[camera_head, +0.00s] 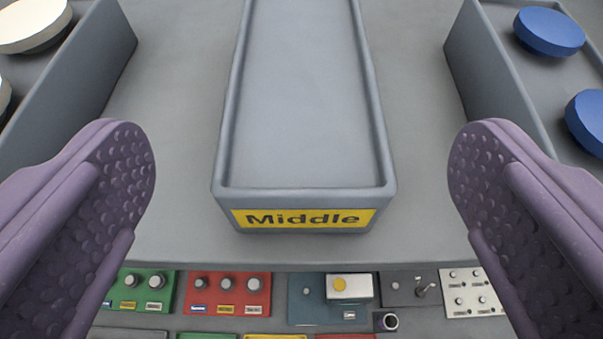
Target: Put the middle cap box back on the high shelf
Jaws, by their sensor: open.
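The middle cap box (304,194) is a long grey open tray with a yellow label reading "Middle" on its near end. It rests on a grey surface at the centre of the view and looks empty; its far end is cut off by the top edge. My gripper (302,165) is open, with one purple dimpled finger on each side of the picture. The fingers are well apart from the box, which lies between them in the picture. Nothing is held. The high shelf cannot be told for certain here.
A grey box (95,85) with cream caps (35,25) stands at left. Another grey box (485,80) with blue caps (550,30) stands at right. Below the surface's near edge (300,254) are panels with knobs, including a red one (227,293). Bare surface separates the boxes.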

